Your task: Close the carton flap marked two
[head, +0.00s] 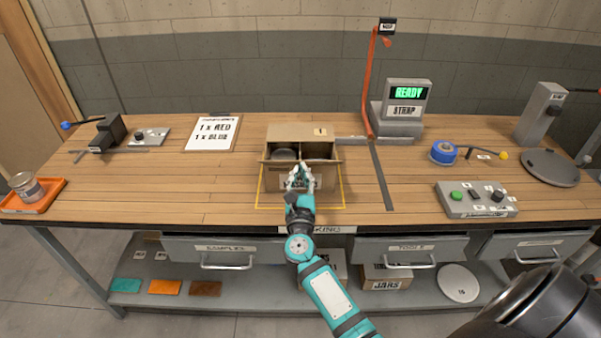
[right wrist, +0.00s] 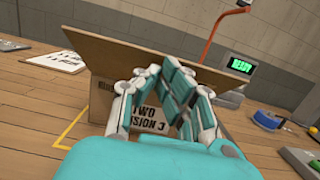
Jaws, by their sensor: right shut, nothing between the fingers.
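The open brown carton (head: 326,178) stands on the bench inside a yellow outline. Its back flap (head: 290,131) stands up with a small label. A front flap (right wrist: 105,46) sticks out over the front wall in the right wrist view. Below it, the front wall (right wrist: 103,100) carries print reading "TWO", partly hidden by my fingers. A dark round can top (head: 285,154) shows in the left compartment. My right gripper (head: 300,172) is shut and empty at the carton's front, and its fingers (right wrist: 172,75) overlap the front flap; I cannot tell whether they touch. My left gripper is out of view.
A picking sheet (head: 212,133) lies left of the carton. The strap machine (head: 402,106) with a "READY" display stands behind right, beside an orange post (head: 368,90). A button box (head: 475,199) and blue tape roll (head: 443,152) are at right.

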